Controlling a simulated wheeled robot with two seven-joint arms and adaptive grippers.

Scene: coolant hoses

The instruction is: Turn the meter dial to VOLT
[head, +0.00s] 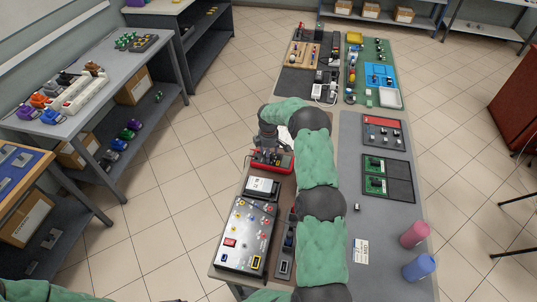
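A red-cased device (285,164), probably the meter, lies on the brown-topped part of the bench, left of my sleeved arm. Its dial and any VOLT marking are too small and covered to read. My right gripper (266,148) points down at the meter's upper left part, at or just above it; I cannot tell whether it touches. Its fingers are too small to tell open from shut. At the lower left corner only a piece of my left arm's green sleeve shows; the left gripper is not clearly visible.
Nearer me are a white-labelled box (262,187) and a silver panel (247,235) with coloured knobs. The grey mat (385,222) right of my arm holds green boards (374,164), a pink cylinder (414,234) and a blue cylinder (420,267). Its middle is mostly clear.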

